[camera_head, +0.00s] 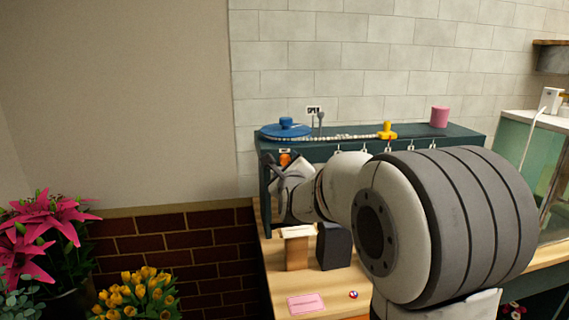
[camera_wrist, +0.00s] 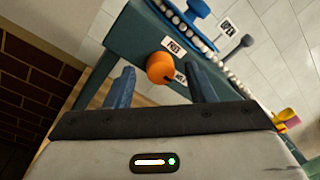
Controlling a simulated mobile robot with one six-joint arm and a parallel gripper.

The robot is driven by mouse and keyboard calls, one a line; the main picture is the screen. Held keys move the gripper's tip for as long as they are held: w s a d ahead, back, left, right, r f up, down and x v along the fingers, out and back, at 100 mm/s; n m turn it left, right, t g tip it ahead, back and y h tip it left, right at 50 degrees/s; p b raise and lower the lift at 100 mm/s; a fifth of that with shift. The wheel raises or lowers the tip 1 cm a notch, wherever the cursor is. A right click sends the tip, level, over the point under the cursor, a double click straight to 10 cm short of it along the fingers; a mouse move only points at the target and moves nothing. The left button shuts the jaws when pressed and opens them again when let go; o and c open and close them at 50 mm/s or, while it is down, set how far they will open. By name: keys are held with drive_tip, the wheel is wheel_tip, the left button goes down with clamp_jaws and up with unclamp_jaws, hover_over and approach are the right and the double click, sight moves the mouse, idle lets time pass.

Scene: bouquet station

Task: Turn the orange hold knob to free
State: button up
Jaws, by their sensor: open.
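The orange hold knob (camera_wrist: 160,67) sits on the front of a dark teal frame (camera_wrist: 135,33). It also shows in the head view (camera_head: 285,158), just above my wrist. A white label reading FREE (camera_wrist: 172,45) is above it, and a second label (camera_wrist: 181,77), partly hidden by my right finger, is at its lower right. A small dark mark on the knob faces that second label. My gripper (camera_wrist: 160,72) is open, with one blue-grey finger on each side of the knob in the wrist view. I see no clear contact. In the head view my gripper (camera_head: 273,172) is beside the frame's left end.
A blue knob (camera_head: 286,127), a row of white beads, a grey lever (camera_head: 320,121) and a yellow part (camera_head: 387,131) top the frame. Flowers stand lower left.

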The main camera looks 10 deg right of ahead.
drive_tip(key=shift+w, duration=0.1)
drive_tip(key=shift+c, duration=0.4)
drive_tip(key=c, duration=0.9)
drive_tip(key=shift+a, duration=0.1)
drive_tip(key=shift+f+n+b, duration=0.2)
drive_tip(key=shift+n+b, duration=0.1)
drive_tip(key=shift+b, duration=0.4)
drive_tip(key=shift+d+r+n+t+y+b, duration=0.15)
drive_tip(key=shift+n+t+y+b, duration=0.2)
drive_tip(key=shift+n+b, duration=4.45)
drive_tip(key=shift+d+n+t+y+b, duration=0.15)
drive_tip(key=shift+n+y+b, duration=0.3)
drive_tip(key=shift+n+b, duration=4.35)
drive_tip(key=shift+r+m+b, duration=0.1)
drive_tip(key=shift+m+b, duration=0.2)
drive_tip(key=shift+b, duration=0.05)
